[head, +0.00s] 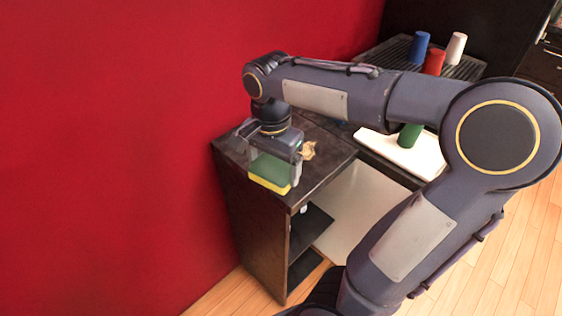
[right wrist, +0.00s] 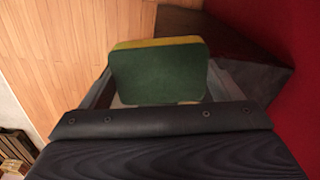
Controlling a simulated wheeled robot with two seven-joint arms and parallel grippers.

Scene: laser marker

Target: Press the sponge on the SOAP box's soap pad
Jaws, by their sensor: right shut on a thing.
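A sponge (head: 270,173), green with a yellow layer along its lower edge, is in my right gripper (head: 273,165) in the head view. The gripper is shut on it, above the left end of the dark cabinet top. In the right wrist view the sponge's green face (right wrist: 158,75) fills the space between the fingers, with the yellow layer along its far edge. I cannot make out the SOAP box or its soap pad in either view; the arm and gripper hide part of the top. My left gripper is not in view.
The dark cabinet (head: 265,240) stands against a red wall (head: 110,150). A crumpled tan object (head: 308,150) lies beside the gripper. A white board (head: 400,153) with a green cup (head: 410,136), and blue (head: 419,47), red (head: 434,61) and white (head: 456,47) cups, are further right.

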